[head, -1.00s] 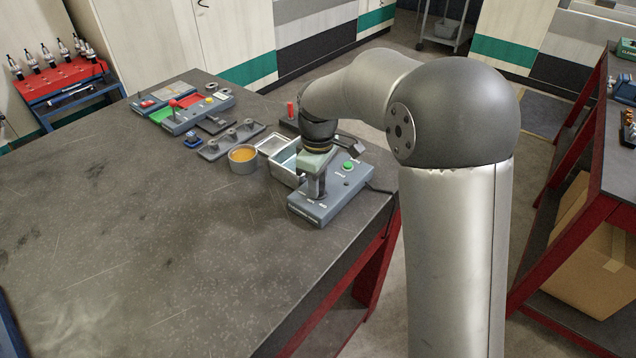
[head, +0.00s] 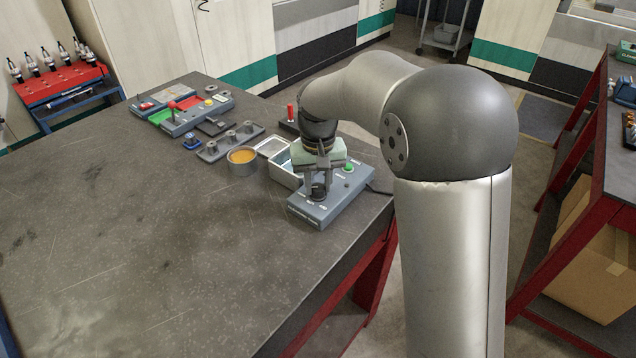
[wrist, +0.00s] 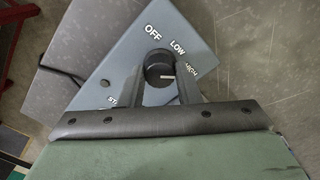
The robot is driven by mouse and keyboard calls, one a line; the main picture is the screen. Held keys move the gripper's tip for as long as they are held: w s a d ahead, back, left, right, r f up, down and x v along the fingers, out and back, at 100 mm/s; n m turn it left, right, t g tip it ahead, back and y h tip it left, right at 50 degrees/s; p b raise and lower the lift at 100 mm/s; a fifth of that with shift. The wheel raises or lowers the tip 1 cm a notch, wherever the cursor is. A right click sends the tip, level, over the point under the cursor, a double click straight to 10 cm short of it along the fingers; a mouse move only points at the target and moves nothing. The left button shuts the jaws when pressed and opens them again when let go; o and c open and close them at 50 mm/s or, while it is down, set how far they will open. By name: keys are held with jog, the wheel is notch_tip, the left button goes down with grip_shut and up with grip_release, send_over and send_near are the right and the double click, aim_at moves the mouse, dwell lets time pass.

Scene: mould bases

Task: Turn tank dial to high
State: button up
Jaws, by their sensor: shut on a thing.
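The tank dial (wrist: 158,64) is a black round knob on a blue-grey control box (head: 335,205), with OFF, LOW and HIGH printed around it. In the wrist view its white pointer line points right, roughly toward the HIGH label (wrist: 191,70). My gripper (wrist: 162,72) is shut on the dial, one finger on each side. In the head view my gripper (head: 319,190) comes down from above onto the box and partly hides the dial.
A green button (head: 348,168) sits on the same box. A metal tank (head: 284,173) stands just behind it, and a round cup of orange stuff (head: 242,160) to its left. The table's right edge (head: 366,232) is close. The front of the table (head: 150,270) is clear.

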aim_at(318, 187)
jog(key=shift+r+m, duration=0.1)
jog(key=shift+m, duration=1)
jog(key=o, duration=1)
notch_tip(318, 187, up, 17)
jog(key=shift+r+b, duration=0.2)
jog(key=shift+b, duration=0.15)
